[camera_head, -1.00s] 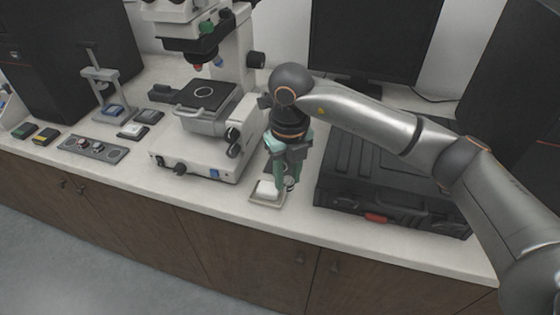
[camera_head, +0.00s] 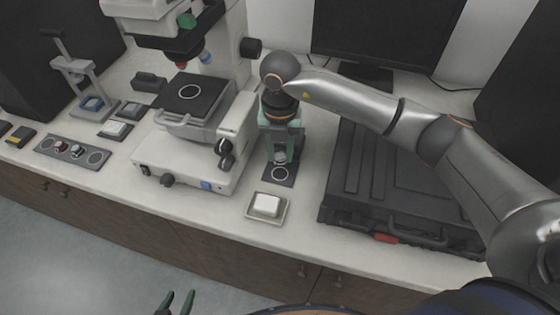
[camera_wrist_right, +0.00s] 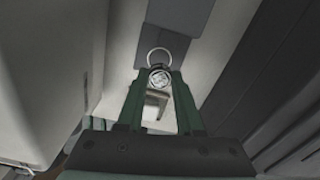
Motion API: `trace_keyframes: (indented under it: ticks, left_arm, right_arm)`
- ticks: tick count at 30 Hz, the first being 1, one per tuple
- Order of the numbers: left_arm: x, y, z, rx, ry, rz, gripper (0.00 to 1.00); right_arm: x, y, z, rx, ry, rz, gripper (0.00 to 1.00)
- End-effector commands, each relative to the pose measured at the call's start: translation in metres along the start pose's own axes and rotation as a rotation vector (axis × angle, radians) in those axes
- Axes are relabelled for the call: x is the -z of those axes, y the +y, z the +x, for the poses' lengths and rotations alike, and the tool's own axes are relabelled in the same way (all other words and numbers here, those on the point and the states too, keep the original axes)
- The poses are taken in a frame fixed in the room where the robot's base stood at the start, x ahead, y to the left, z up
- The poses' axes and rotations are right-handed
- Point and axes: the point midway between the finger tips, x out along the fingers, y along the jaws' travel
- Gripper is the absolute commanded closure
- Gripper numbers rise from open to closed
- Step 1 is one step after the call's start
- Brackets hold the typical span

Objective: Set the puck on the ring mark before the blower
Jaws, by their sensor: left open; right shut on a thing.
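My right gripper (camera_head: 281,157) is shut on a small silvery round puck (camera_wrist_right: 160,78), which shows between the fingertips in the right wrist view. The gripper points down over the back part of a dark mat (camera_head: 270,178). The white ring mark (camera_head: 280,174) lies on this mat, just in front of the fingers in the head view. In the right wrist view the ring (camera_wrist_right: 160,50) lies just above the puck. I cannot tell whether the puck touches the mat. I cannot make out the blower; the gripper may hide it. My left gripper (camera_head: 176,302) is open and empty at the bottom edge.
A small tray with a white pad (camera_head: 250,212) lies in front of the mat. A microscope (camera_head: 190,158) stands close on the left and a black case (camera_head: 350,213) on the right. A grey strip with round places (camera_head: 88,152) lies further left.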

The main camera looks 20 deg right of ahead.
Motion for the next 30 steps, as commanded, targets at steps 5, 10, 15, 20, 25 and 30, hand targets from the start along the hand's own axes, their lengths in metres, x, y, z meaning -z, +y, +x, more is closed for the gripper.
trace_keyframes:
  ticks: [5, 10, 15, 20, 25, 30]
  left_arm:
    - [0.001, 0.0, -0.001, 0.0, -0.001, 0.001, 0.5]
    - [0.002, 0.0, -0.003, 0.0, -0.002, 0.002, 0.5]
    - [0.003, -0.001, -0.003, 0.0, -0.001, 0.003, 0.5]
    - [0.003, -0.001, -0.002, 0.0, 0.0, 0.003, 0.5]
    - [0.002, -0.001, 0.0, 0.0, 0.001, 0.004, 0.5]
    - [0.002, -0.001, 0.0, 0.0, 0.002, 0.004, 0.5]
  right_arm:
    - [0.0, 0.0, 0.014, 0.0, 0.001, 0.0, 1.0]
    - [0.001, 0.0, 0.037, 0.0, 0.002, 0.0, 1.0]
    - [0.0, 0.001, 0.048, -0.002, -0.001, -0.001, 1.0]
    - [0.0, 0.001, 0.048, -0.002, -0.001, -0.001, 1.0]
    - [0.0, 0.001, 0.05, -0.002, -0.001, -0.001, 0.6]
    - [0.0, 0.0, 0.05, -0.002, -0.001, -0.001, 0.41]
